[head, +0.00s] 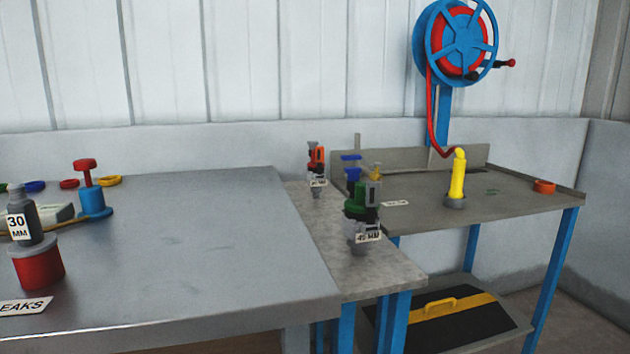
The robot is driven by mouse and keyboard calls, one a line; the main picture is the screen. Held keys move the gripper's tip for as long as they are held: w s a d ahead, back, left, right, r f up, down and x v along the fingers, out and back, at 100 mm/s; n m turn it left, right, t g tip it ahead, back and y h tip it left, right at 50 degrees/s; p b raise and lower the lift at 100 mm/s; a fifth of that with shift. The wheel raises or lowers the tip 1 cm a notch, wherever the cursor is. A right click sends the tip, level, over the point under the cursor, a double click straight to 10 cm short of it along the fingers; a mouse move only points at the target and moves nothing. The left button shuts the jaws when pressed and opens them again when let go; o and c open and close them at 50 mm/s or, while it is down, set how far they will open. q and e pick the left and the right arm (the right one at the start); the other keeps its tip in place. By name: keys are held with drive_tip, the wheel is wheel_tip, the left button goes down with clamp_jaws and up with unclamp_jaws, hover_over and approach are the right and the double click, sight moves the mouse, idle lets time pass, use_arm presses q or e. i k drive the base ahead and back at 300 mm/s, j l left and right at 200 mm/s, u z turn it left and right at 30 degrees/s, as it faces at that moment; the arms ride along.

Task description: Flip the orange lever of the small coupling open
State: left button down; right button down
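The small coupling (316,182) stands upright toward the back of the narrow grey bench strip, with a small white label on its front. Its orange lever (318,156) is at the top and looks roughly upright. At this size I cannot tell whether the lever is latched or open. A larger coupling (359,212) with a green part and a label reading 45 MM stands nearer on the same strip, to the right of the small one. Neither of my grippers is in view.
A steel table (200,250) fills the left, holding a red pot (38,268), a dark 30 MM plug (22,222) and a blue pump-like item (93,202). At right, a table (510,195) holds a yellow handpiece (457,180) hosed to a blue reel (432,45).

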sight(319, 151)
drive_tip(key=i+u, duration=0.1)
drive_tip(key=u, duration=0.25)
drive_tip(key=i+u, duration=0.15)
drive_tip(key=u, duration=0.25)
drive_tip(key=i+u, duration=0.1)
drive_tip(key=u, duration=0.25)
